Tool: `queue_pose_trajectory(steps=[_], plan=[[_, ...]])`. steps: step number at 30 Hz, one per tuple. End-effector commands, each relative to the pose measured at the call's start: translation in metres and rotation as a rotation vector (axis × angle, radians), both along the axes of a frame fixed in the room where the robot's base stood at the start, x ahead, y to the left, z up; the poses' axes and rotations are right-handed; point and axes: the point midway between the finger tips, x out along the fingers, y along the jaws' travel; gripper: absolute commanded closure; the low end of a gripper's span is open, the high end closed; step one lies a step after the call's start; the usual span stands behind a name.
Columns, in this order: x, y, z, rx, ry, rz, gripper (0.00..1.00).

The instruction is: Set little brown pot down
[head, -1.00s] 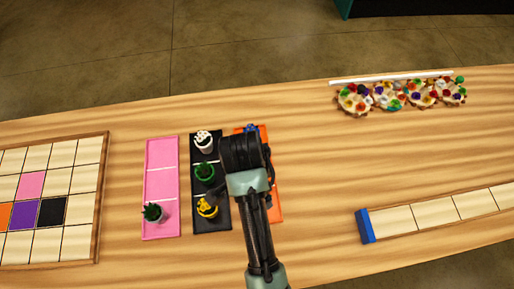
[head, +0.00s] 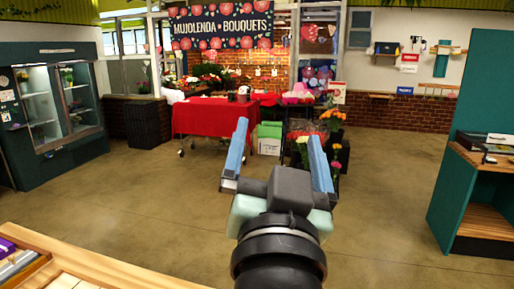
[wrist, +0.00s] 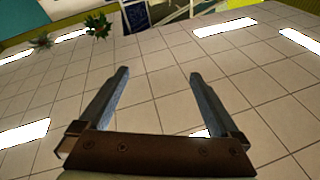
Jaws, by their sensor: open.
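My gripper (head: 279,130) is raised in the middle of the head view, its two blue fingers wide apart and pointing up. Nothing is between them. The wrist view also shows the gripper (wrist: 158,73) open and empty, against a pale tiled surface with bright light panels. I see no little brown pot in either current view.
A wooden table corner (head: 120,268) with a framed tray (head: 20,262) is at the lower left. A red-covered table (head: 212,117) and flower buckets stand far back. A glass-fronted cabinet (head: 50,100) is left, a teal shelf unit (head: 475,170) right. The floor between is clear.

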Motion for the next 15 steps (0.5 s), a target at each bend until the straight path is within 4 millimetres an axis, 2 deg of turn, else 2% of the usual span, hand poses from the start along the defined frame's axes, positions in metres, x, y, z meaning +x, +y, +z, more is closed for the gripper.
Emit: queue_pose_trajectory(steps=[1,3,6,10,15], plan=[[-0.021,0.007,0.038,-0.064,-0.124,-0.006,0.02],[-0.047,0.015,0.077,-0.139,-0.265,-0.023,0.02],[-0.079,0.023,0.112,-0.208,-0.406,-0.052,0.02],[-0.098,0.027,0.130,-0.246,-0.487,-0.073,0.02],[-0.100,0.027,0.132,-0.251,-0.494,-0.076,0.02]])
